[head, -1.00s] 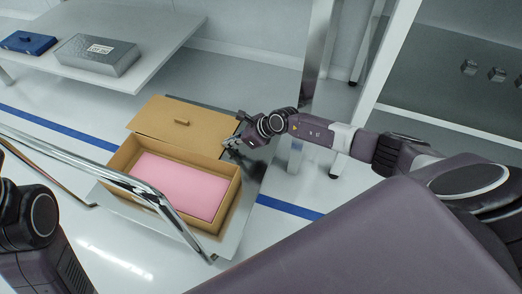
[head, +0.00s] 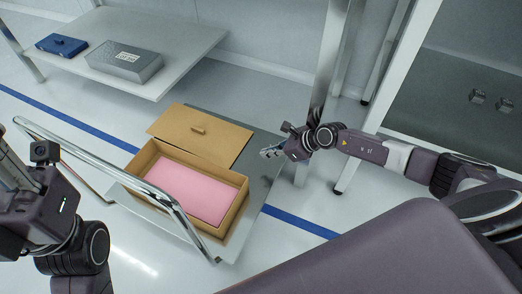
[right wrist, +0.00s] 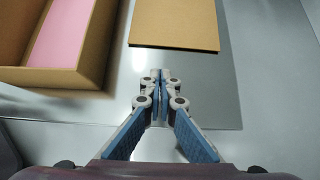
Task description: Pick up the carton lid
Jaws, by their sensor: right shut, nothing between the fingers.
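The carton lid (head: 222,142) is a flat brown panel with a small raised handle (head: 198,129). It lies on the cart behind the open carton (head: 238,205); its plain edge also shows in the right wrist view (right wrist: 175,30), with a gap to the carton. The carton holds a pink sheet or block (head: 190,190). My right gripper (head: 268,153) is shut and empty, to the right of the lid and apart from it. In the right wrist view its fingertips (right wrist: 158,75) meet just short of the lid's near edge. My left gripper (head: 10,172) is cut off at the left edge.
The metal cart (head: 262,180) has bare room right of the lid. Its chrome rail (head: 150,182) crosses in front of the carton. A shelf (head: 190,50) behind bears a grey box (head: 125,62) and a blue case (head: 62,45). A metal post (head: 325,80) stands behind my right arm.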

